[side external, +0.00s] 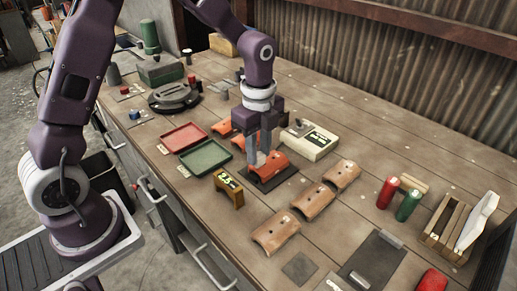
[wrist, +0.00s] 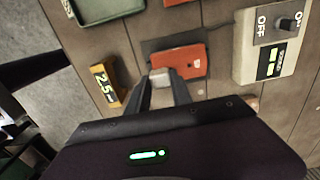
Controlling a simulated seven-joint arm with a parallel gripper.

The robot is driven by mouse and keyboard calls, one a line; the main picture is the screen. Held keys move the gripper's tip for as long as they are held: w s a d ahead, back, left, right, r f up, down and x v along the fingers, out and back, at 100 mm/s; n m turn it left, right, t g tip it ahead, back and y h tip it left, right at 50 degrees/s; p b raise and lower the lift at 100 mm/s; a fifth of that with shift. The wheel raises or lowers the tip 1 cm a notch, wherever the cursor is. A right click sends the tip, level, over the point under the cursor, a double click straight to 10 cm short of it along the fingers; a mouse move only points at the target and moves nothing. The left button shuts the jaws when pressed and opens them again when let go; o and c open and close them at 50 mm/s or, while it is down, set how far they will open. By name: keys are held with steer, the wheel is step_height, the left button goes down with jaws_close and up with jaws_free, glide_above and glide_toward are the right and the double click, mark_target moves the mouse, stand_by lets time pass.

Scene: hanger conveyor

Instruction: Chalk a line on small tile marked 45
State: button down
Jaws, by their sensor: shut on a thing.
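My gripper (side external: 262,158) points down over the dark mat (side external: 286,180) and is shut on a small pale grey-white block (wrist: 161,74), which looks like the chalk. In the wrist view the block is between the fingertips, at the left end of an orange-red tile (wrist: 184,62). I cannot tell whether it touches the tile. This tile (side external: 270,168) lies on the mat; it has small marks, too small to read. Several other roof-like tiles lie about: orange ones (side external: 223,127) behind, and browner ones (side external: 275,233) in a front row. I cannot read a 45 on any.
A yellow block marked 2.5 (side external: 229,189) stands left of the mat. A white box with a knob and OFF label (side external: 309,139) stands behind right. Red (side external: 183,137) and green (side external: 204,157) trays lie left. Red and green cylinders (side external: 409,205) and a wooden crate (side external: 448,229) stand right.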

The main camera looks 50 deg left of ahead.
steer(key=shift+f, duration=0.6)
stand_by(0.3)
steer(key=shift+w, duration=0.1)
steer(key=shift+w, duration=0.7)
steer(key=shift+s, duration=0.1)
steer(key=shift+s, duration=0.8)
steer(key=shift+w, duration=0.1)
steer(key=shift+w, duration=0.8)
steer(key=shift+s, duration=0.1)
